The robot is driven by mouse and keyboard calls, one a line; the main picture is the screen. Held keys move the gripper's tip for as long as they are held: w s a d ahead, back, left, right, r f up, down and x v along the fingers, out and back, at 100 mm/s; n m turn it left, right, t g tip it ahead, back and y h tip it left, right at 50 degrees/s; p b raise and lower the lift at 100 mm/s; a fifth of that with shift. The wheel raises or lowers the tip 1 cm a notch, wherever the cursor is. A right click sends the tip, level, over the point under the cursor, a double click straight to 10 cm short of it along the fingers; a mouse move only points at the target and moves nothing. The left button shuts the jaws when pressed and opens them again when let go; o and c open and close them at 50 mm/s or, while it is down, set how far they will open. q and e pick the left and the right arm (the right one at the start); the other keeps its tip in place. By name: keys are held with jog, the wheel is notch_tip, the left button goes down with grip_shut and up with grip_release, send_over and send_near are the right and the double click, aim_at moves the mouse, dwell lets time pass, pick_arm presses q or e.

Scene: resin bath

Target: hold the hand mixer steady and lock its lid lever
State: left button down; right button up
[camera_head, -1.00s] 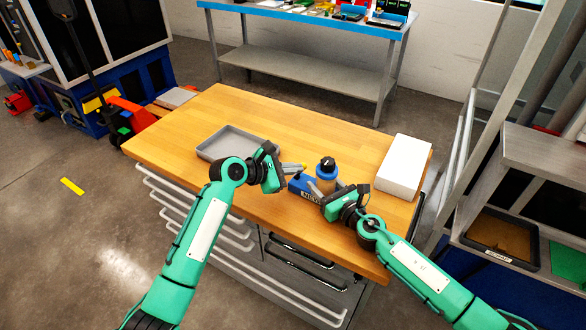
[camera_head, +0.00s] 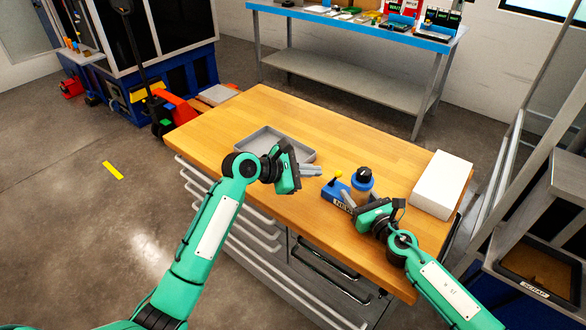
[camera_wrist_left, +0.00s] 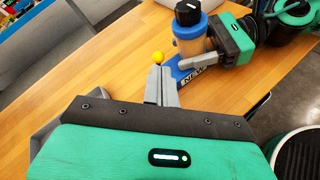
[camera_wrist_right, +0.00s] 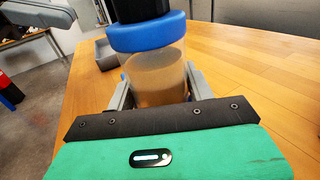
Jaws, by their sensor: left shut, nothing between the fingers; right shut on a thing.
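The hand mixer stands on the table, with a blue base (camera_head: 333,190), an amber cup (camera_head: 361,184) with a blue collar, and a black lid (camera_head: 364,173). Its lever ends in a yellow knob (camera_head: 338,174) on the left side of the base. The knob also shows in the left wrist view (camera_wrist_left: 158,57), just beyond my fingertips. My left gripper (camera_head: 319,171) is shut and empty, a little left of the knob. My right gripper (camera_head: 350,198) is shut on the cup; its fingers flank the amber cup (camera_wrist_right: 158,78) in the right wrist view. The mixer is upright.
A grey tray (camera_head: 308,155) lies behind my left gripper on the wooden table (camera_head: 345,137). A white block (camera_head: 441,184) stands at the table's right end. The table behind the mixer is clear.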

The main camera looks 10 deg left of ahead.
pick_arm(q)
jog(key=d+r+v, duration=0.1)
jog(key=v, duration=0.7)
jog(key=shift+s, duration=0.5)
jog(key=shift+a+r, duration=0.1)
jog(key=c, duration=1.5)
grip_release()
jog(key=shift+o, duration=0.7)
jog(key=shift+w+f+m, duration=0.15)
jog(key=shift+f+m, duration=0.15)
jog(key=shift+m, duration=0.2)
jog(key=m+t+y, duration=0.5)
jog(key=m, duration=1.7)
send_near(337, 175)
jog(key=x, duration=1.1)
jog(key=shift+w, duration=0.1)
